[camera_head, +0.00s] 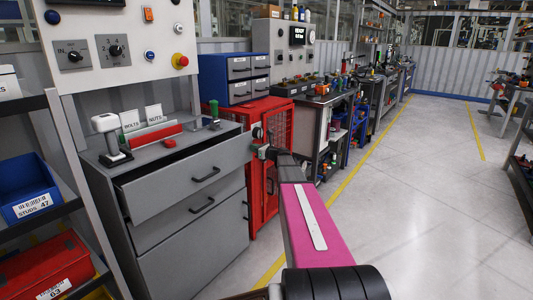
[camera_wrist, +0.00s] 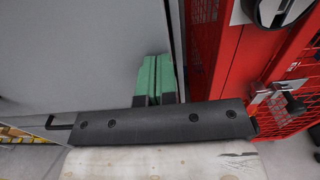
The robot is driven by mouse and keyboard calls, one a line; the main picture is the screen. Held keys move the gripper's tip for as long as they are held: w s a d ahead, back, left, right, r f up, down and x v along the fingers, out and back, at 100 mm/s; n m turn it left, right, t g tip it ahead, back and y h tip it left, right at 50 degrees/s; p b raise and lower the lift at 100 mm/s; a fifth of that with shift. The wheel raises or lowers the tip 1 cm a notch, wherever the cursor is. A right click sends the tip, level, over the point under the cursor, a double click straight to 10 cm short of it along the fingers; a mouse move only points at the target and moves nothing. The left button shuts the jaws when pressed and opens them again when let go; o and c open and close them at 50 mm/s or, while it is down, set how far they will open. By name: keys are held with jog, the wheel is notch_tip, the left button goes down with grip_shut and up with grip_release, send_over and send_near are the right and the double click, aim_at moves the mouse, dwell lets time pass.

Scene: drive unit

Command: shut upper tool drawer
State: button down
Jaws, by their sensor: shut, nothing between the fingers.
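The grey tool cabinet stands at the left in the head view. Its upper drawer (camera_head: 185,183) is pulled out, with a dark gap behind the left end of its front and a black bar handle (camera_head: 206,174). The drawer below (camera_head: 190,215) has its own black handle (camera_head: 201,206). My gripper (camera_wrist: 157,58) shows green fingers pressed together and empty in the wrist view, beside a grey panel (camera_wrist: 80,50). In the head view it is small and partly hidden by my arm, right of the upper drawer. Contact with the drawer cannot be told.
A red mesh cabinet (camera_head: 268,195) stands right of the grey cabinet; it also fills the right of the wrist view (camera_wrist: 235,75). A scanner-like tool (camera_head: 108,135) and a red block (camera_head: 152,136) are on the cabinet top. A shelf with bins (camera_head: 30,190) is at far left. The floor at right is open.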

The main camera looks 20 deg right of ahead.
jog(key=x, duration=0.7)
jog(key=shift+r, duration=0.1)
